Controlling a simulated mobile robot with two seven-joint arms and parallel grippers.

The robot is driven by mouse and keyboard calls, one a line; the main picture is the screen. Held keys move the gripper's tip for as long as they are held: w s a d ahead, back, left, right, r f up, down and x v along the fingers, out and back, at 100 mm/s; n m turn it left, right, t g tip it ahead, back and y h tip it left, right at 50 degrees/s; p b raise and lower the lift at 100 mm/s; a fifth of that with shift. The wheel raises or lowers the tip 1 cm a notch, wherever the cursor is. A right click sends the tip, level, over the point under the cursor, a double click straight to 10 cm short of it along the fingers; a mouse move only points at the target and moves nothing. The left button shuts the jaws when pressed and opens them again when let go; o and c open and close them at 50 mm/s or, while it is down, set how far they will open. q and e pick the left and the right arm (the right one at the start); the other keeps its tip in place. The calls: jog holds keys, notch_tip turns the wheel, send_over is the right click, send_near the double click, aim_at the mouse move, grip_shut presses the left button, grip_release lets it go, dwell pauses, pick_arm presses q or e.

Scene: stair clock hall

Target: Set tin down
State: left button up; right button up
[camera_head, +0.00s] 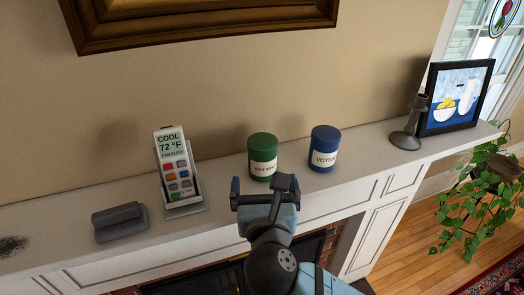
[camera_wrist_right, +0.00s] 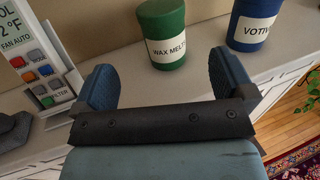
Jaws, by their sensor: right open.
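A green tin (camera_head: 262,158) labelled "WAX MELTS" stands upright on the white mantel shelf (camera_head: 230,190). A blue tin (camera_head: 323,149) labelled "VOTIVE", its label partly cut off, stands upright to its right, apart from it. My right gripper (camera_head: 264,186) is open and empty, just in front of the green tin. In the right wrist view, the green tin (camera_wrist_right: 167,35) shows beyond and between the spread fingers, with a gap to them. The blue tin (camera_wrist_right: 252,24) is at upper right there. My left gripper is not in view.
A remote in a holder (camera_head: 177,171) and a grey stand (camera_head: 119,222) are to the left on the shelf. A dark candlestick (camera_head: 410,124) and a framed picture (camera_head: 456,96) stand at the right end. A plant (camera_head: 480,205) hangs beyond.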

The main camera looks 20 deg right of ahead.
aim_at(263, 158)
jog(key=x, duration=0.6)
jog(key=shift+w+d+f+p, duration=0.1)
jog(key=shift+d+p, duration=0.05)
jog(key=shift+p, duration=0.15)
jog(key=shift+w+d, duration=0.1)
jog(key=shift+w, duration=0.35)
jog(key=p+x, duration=0.1)
jog(key=x, duration=0.3)
jog(key=shift+w+d, duration=0.2)
jog(key=shift+w, duration=0.1)
jog(key=shift+c, duration=1.3)
jog(key=c, duration=1)
jog(key=shift+o, duration=0.2)
jog(key=shift+r, duration=0.2)
